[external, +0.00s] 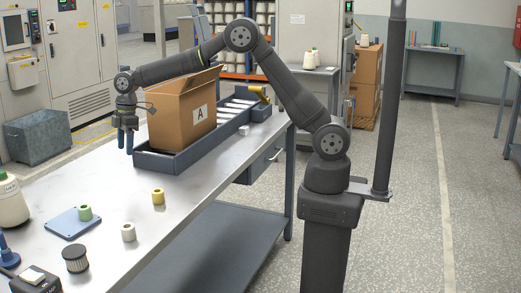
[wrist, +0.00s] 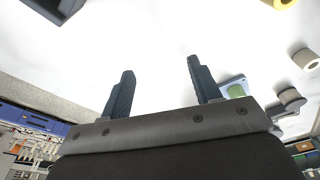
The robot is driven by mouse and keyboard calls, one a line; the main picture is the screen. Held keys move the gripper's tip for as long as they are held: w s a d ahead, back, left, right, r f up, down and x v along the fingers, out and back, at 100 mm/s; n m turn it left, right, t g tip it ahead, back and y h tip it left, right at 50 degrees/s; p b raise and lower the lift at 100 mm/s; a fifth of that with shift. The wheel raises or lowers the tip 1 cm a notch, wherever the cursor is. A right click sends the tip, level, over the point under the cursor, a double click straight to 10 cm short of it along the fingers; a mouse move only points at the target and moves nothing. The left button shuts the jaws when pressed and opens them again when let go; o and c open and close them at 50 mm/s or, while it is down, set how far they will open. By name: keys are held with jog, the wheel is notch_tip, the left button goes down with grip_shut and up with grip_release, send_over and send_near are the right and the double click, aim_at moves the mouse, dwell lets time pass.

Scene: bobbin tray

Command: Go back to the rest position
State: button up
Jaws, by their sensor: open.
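My gripper (external: 126,147) is open and empty. Its fingers point down beside the left end of the blue-grey tray (external: 178,163), left of the cardboard box. In the wrist view the two fingers (wrist: 160,66) are spread apart with bare white tabletop between them. A yellow bobbin (external: 158,196) and a white bobbin (external: 128,232) stand on the table. A green bobbin (external: 85,212) stands on a light blue plate (external: 60,224). The wrist view also shows the yellow (wrist: 283,3), white (wrist: 305,60) and green (wrist: 237,91) bobbins.
A cardboard box (external: 168,118) marked A stands at the tray, close to my gripper and forearm. A small white bobbin (external: 243,131) is beside the tray. The table between is clear.

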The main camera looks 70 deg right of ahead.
jog(key=a+f, duration=0.2)
jog(key=a, duration=0.1)
jog(key=a+f, duration=0.2)
jog(key=a, duration=0.2)
jog(key=a+f, duration=0.2)
jog(key=a, duration=0.2)
jog(key=shift+w+f, duration=0.25)
jog(key=shift+a+f, duration=0.2)
jog(key=shift+f, duration=0.35)
jog(key=shift+a+f, duration=0.15)
jog(key=shift+f, duration=1.15)
jog(key=shift+o, duration=0.2)
